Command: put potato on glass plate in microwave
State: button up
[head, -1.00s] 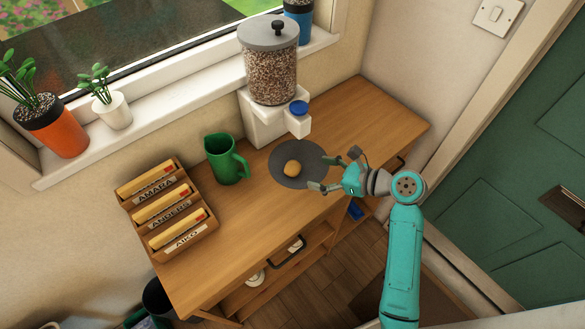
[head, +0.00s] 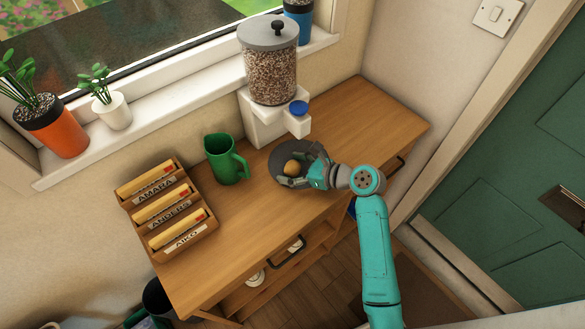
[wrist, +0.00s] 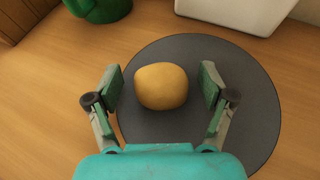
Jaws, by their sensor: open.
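The potato (head: 291,168) is a small yellow-brown lump on a round dark grey mat (head: 279,158) on the wooden cabinet top. In the wrist view the potato (wrist: 161,86) lies between the two fingers of my gripper (wrist: 160,92), with a gap on each side. My gripper (head: 299,167) is open around the potato and does not hold it. In the wrist view the dark mat (wrist: 255,110) lies under the potato and the fingers. I see no microwave and no glass plate in these views.
A green jug (head: 225,159) stands left of the mat. A white dispenser with a grain-filled jar (head: 271,75) stands behind it. A wooden letter rack (head: 167,209) is at the left end. The cabinet top (head: 367,118) is clear at the right.

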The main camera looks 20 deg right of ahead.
jog(key=c, duration=1.4)
